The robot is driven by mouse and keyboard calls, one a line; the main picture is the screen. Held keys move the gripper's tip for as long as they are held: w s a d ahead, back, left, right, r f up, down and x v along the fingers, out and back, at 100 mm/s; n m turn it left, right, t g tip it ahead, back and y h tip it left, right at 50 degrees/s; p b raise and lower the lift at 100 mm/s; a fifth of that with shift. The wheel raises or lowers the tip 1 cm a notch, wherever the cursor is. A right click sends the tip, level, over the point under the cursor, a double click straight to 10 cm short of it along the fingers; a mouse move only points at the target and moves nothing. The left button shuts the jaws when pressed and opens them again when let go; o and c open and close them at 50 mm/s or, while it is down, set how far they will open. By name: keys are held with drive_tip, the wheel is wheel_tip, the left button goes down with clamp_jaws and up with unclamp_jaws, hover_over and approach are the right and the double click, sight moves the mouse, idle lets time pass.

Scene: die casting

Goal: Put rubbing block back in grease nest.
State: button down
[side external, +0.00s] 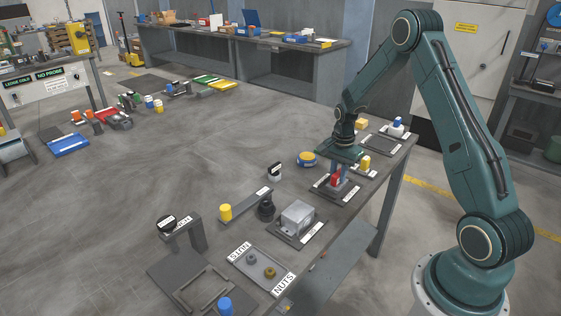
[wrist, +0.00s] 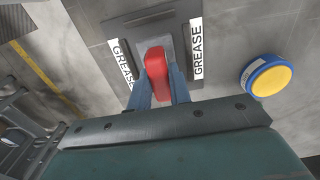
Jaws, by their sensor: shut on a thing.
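The red rubbing block (wrist: 157,72) is between the blue fingers of my gripper (wrist: 158,84) in the wrist view. My gripper (side external: 338,176) is shut on it and points down. The grease nest (wrist: 122,57) is a dark plate with a paler middle and white GREASE labels on two sides. In the side view the red block (side external: 335,180) is low over the middle of the grease nest (side external: 323,191). I cannot tell whether its underside touches the nest, because the block and fingers hide that spot.
A yellow-topped blue round button (wrist: 270,76) is right of the nest in the wrist view. In the side view, a yellow cylinder (side external: 365,163) stands close behind the nest, and a grey metal block (side external: 298,215) sits on a plate in front. A nuts tray (side external: 262,270) is nearer.

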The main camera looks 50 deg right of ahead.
sight(338, 172)
drive_tip(key=shift+f, duration=0.15)
drive_tip(key=c, duration=1.3)
unclamp_jaws()
wheel_tip(338, 172, up, 12)
drive_tip(key=shift+r, duration=0.2)
